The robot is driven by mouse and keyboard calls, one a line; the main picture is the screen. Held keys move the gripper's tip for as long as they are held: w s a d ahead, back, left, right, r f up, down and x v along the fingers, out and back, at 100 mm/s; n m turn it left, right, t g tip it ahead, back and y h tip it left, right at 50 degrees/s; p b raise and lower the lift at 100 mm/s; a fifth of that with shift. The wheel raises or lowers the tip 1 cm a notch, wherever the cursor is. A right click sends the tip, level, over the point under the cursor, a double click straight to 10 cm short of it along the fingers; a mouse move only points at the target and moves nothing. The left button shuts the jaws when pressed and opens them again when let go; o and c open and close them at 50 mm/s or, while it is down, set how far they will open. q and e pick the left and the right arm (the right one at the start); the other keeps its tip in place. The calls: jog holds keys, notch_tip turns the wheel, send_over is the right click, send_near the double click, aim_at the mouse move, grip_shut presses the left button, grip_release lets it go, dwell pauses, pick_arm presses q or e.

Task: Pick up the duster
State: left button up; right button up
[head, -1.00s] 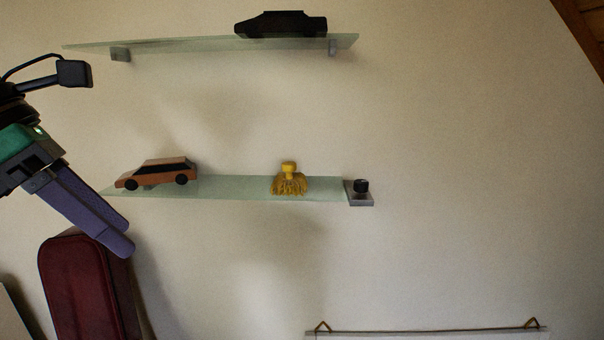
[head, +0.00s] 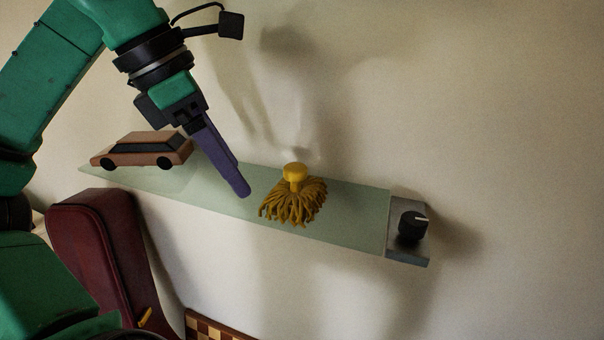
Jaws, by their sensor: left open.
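The duster (head: 294,200) is yellow, with a knob-like handle on top and a skirt of ochre strands. It stands upright on the glass shelf (head: 350,214), right of its middle. My left gripper (head: 243,191) comes down from the upper left, its purple fingers pointing down and right. Its tips are just left of the duster and apart from it, over the shelf. It is open and empty, though the two fingers overlap in this view. My right gripper is not in view.
A brown toy car (head: 143,150) stands on the shelf's left part, close to my left gripper. A black knob-like object (head: 411,228) sits on a grey block at the right end. A dark red case (head: 105,255) stands below left. The wall right of the shelf is bare.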

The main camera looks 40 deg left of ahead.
aim_at(295, 166)
pick_arm(q)
jog(key=w, duration=0.1)
jog(key=w+d+p, duration=0.1)
jog(key=w, duration=0.1)
jog(key=shift+d+r+p, duration=0.25)
jog(key=shift+r+p, duration=0.05)
jog(key=shift+r, duration=0.05)
jog(key=w+p, duration=0.1)
jog(key=w+d+p, duration=0.1)
jog(key=w, duration=0.1)
jog(key=w+p, duration=0.1)
jog(key=shift+w+d+f, duration=0.1)
jog(key=shift+w+d, duration=0.15)
jog(key=shift+d, duration=0.1)
jog(key=x, duration=0.3)
jog(key=shift+s+d, duration=0.1)
jog(key=shift+s, duration=0.05)
jog(key=shift+f, duration=0.3)
jog(key=shift+c, duration=0.3)
grip_shut()
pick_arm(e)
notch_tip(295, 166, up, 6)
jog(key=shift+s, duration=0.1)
